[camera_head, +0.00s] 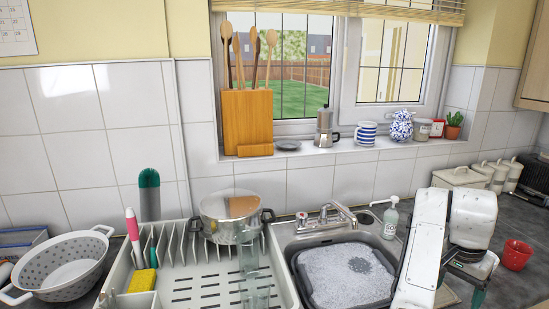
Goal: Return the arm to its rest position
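My white arm (426,240) is folded at the right of the view, in front of the worktop and the sink's right edge. My gripper (477,292) hangs at the lower end of the arm, with dark and green parts showing. Its fingertips are partly hidden and cut by the bottom edge, so I cannot tell whether it is open or shut. I see nothing clearly held in it.
A red mug (516,255) stands close to the right of my gripper. A soap bottle (391,218) and tap (328,216) are behind the sudsy basin (393,258). A dish rack (181,287) holds a pot (228,222) and a glass (249,265). A colander (63,266) is far left.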

